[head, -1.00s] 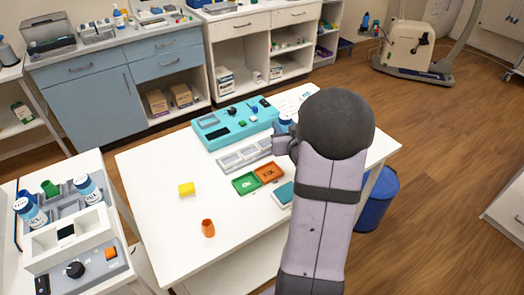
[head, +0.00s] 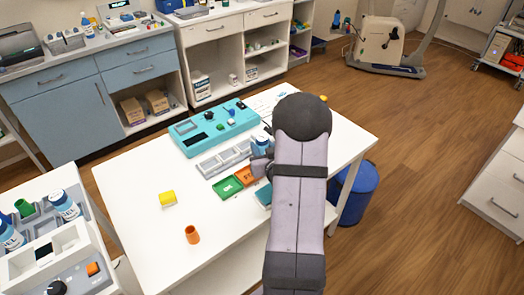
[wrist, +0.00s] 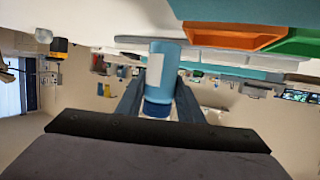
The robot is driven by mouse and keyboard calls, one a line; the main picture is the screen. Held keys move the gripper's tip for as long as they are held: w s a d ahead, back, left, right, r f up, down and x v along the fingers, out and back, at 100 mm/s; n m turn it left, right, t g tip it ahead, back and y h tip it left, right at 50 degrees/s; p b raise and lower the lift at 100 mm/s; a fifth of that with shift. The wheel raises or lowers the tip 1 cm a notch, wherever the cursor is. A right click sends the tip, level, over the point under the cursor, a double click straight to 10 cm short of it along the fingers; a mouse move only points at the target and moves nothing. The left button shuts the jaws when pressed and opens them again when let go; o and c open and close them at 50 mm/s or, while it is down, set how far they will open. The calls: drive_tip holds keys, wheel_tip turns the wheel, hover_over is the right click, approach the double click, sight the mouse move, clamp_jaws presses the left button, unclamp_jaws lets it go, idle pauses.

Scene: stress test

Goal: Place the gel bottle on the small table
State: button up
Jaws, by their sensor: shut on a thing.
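My gripper (wrist: 158,100) is shut on a blue bottle (wrist: 162,65) with a white label and a darker blue cap. I take it for the gel bottle, but its label cannot be read. In the wrist view, the cap points down the picture and the table lies along the top. In the head view, the bottle (head: 261,142) shows just left of my arm, over the white table (head: 130,195); my gripper (head: 260,163) is partly hidden by my arm. Whether the bottle touches the tabletop cannot be told. I cannot tell which table is the small one.
A teal device (head: 215,127), a grey tray (head: 222,160), green (head: 227,188) and orange (head: 245,176) trays, a yellow block (head: 168,198) and an orange cup (head: 192,235) occupy the white table. Its front left is mostly clear. A blue bin (head: 357,195) stands at right.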

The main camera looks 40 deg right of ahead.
drive_tip(key=shift+f, duration=0.95)
drive_tip(key=shift+f, duration=0.1)
drive_tip(key=shift+f, duration=0.15)
drive_tip(key=o, duration=1.2)
drive_tip(key=shift+r, duration=0.25)
drive_tip(key=b+v, duration=0.1)
drive_tip(key=v, duration=0.7)
drive_tip(key=shift+s+a+r, duration=0.1)
drive_tip(key=shift+s+a, duration=0.05)
drive_tip(key=shift+s, duration=0.15)
drive_tip(key=shift+s+a+r+p, duration=0.15)
drive_tip(key=shift+s+r+p, duration=0.1)
drive_tip(key=shift+p, duration=0.1)
drive_tip(key=shift+s+p, duration=0.1)
drive_tip(key=shift+p, duration=0.75)
